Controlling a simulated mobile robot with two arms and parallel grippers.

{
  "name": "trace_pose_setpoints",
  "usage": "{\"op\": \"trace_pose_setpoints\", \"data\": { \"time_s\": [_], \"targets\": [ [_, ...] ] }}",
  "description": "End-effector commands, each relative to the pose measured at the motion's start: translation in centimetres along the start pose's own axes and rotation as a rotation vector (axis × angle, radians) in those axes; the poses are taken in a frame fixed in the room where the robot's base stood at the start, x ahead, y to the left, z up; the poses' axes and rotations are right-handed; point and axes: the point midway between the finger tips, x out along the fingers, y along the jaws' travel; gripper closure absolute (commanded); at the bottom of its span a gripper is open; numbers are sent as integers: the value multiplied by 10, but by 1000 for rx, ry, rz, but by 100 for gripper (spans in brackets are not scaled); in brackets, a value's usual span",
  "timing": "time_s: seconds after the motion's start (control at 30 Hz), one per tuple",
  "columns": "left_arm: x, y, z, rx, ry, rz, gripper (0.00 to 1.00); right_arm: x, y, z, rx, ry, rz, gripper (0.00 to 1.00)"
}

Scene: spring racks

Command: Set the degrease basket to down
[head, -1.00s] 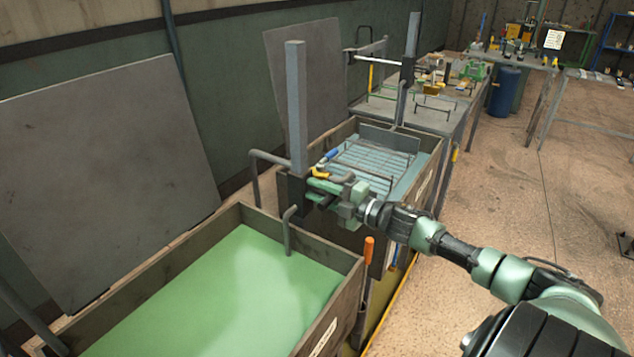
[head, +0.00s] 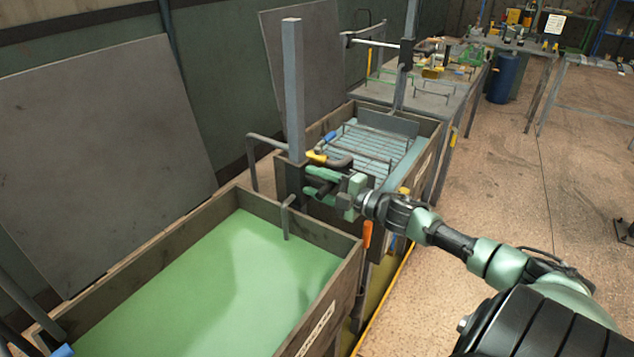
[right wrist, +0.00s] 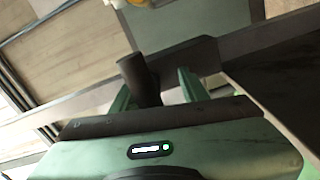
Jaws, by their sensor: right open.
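A wire basket (head: 385,148) hangs in the middle tank (head: 428,168), which has a blue-grey surface; I cannot read which tank is the degrease one. A grey post (head: 293,90) stands between this tank and the green one, with a dark carriage (head: 292,178) low on it. A dark bar handle (head: 338,162) with a yellow end lies just above my right gripper (head: 318,182). The gripper is open beside the carriage. In the right wrist view a dark round bar (right wrist: 140,78) shows between or just beyond the open fingers (right wrist: 155,88). My left gripper is out of view.
The tank with green liquid (head: 205,290) fills the front, with a bent rod (head: 286,215) at its rim. Grey panels (head: 105,165) lean at the left. A bench with tools (head: 430,95) stands behind, and open floor (head: 540,190) lies to the right.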

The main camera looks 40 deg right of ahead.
Motion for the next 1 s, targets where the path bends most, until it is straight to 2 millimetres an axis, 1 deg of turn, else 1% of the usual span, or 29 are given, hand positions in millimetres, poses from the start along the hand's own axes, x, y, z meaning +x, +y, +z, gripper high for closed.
{"op": "trace_pose_setpoints", "data": {
  "time_s": [0.17, 0.5, 0.63, 0.8, 1.0],
  "targets": [
    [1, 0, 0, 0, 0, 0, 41, -9, -1, 0, 0, 0, -1, 56],
    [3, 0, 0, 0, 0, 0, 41, -53, -2, 0, 1, -1, -4, 56],
    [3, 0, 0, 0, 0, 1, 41, -68, -3, 0, 3, -1, -4, 56],
    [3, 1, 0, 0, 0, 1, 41, -77, -2, 0, 2, -1, -2, 56],
    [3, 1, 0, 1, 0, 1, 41, -79, -1, 0, 2, -1, -1, 56]
  ]
}}
